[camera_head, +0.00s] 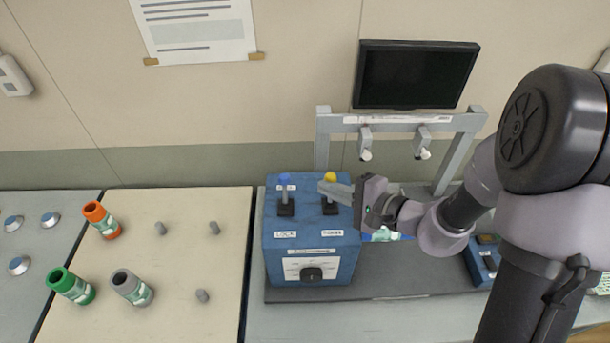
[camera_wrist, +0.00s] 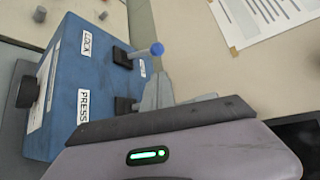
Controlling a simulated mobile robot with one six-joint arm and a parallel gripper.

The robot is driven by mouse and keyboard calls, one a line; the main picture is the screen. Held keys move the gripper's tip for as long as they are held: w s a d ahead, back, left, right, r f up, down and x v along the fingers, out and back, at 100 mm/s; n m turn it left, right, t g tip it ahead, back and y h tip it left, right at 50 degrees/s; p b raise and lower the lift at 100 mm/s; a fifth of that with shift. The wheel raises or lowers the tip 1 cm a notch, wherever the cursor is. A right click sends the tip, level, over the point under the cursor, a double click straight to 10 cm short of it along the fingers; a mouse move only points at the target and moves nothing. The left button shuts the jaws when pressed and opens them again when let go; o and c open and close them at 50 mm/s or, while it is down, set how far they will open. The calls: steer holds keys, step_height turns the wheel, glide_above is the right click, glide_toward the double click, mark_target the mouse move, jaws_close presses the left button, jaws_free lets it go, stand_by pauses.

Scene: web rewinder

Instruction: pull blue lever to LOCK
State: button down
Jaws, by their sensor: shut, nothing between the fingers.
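A blue control box (camera_head: 283,250) carries two levers on its top. The blue lever (camera_head: 285,187), with a blue ball knob, stands on the left behind the LOCK label; it also shows in the wrist view (camera_wrist: 157,48), clear of the fingers. The yellow-knobbed lever (camera_head: 330,177) stands to its right, behind a label that the wrist view shows as PRESS (camera_wrist: 83,105). My gripper (camera_head: 324,188) is shut and empty, its fingers pointing left across the yellow lever. In the wrist view, my gripper (camera_wrist: 157,92) hides the yellow knob. I cannot tell whether it touches that lever.
A black dial (camera_head: 312,273) is on the box front. A grey frame with two hooks (camera_head: 395,123) and a dark monitor (camera_head: 415,75) stand behind. Left, a cream board (camera_head: 180,270) holds pegs and orange, green and grey cylinders. The space left of the blue lever is free.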

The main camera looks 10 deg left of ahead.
mark_target(285, 189)
steer(key=x, duration=0.9)
steer(key=shift+w+a, duration=0.15)
steer(key=shift+a, duration=0.2)
steer(key=shift+f+b, duration=0.2)
steer(key=shift+b, duration=0.1)
